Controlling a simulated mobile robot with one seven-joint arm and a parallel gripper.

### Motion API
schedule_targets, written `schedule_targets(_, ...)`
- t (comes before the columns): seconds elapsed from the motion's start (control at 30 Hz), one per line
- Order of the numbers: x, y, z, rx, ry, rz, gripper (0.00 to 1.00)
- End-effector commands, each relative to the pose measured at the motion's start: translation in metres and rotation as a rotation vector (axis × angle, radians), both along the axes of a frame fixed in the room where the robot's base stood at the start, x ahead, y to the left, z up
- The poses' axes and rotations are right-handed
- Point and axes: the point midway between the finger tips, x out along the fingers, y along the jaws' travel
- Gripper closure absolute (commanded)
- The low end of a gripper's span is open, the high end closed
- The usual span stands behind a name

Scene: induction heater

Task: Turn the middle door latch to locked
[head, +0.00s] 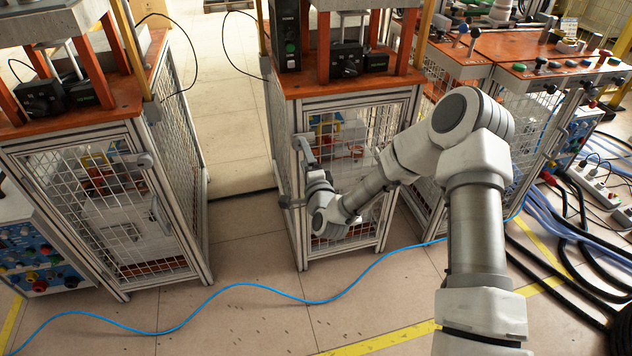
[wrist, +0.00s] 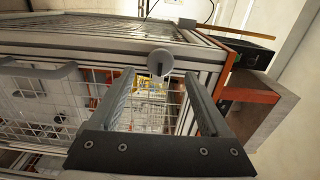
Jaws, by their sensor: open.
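The middle door latch (wrist: 160,62) shows in the wrist view as a round grey knob on the metal post at the door's edge. It lies between the tips of my gripper (wrist: 159,76), with a gap on each side. I cannot tell its turn position. In the head view my gripper (head: 297,173) is at the upper left edge of the middle cabinet's mesh door (head: 350,150), its dark fingers spread one above the other. The latch cannot be made out clearly there. My gripper is open and holds nothing.
A grey door handle (wrist: 40,76) is left of my fingers in the wrist view. The left cabinet (head: 90,210) stands across an open floor gap. A workbench (head: 500,60) stands at the right. A blue cable (head: 250,286) crosses the floor; black cables lie at the right.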

Motion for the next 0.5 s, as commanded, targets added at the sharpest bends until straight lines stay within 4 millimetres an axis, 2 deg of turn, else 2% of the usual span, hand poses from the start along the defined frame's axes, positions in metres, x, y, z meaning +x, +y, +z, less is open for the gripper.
schedule_targets(0.3, -0.070, -0.020, 0.002, 0.001, 0.005, 0.001, 0.19)
schedule_targets(0.5, -0.106, -0.030, 0.000, 0.000, 0.004, 0.001, 0.19)
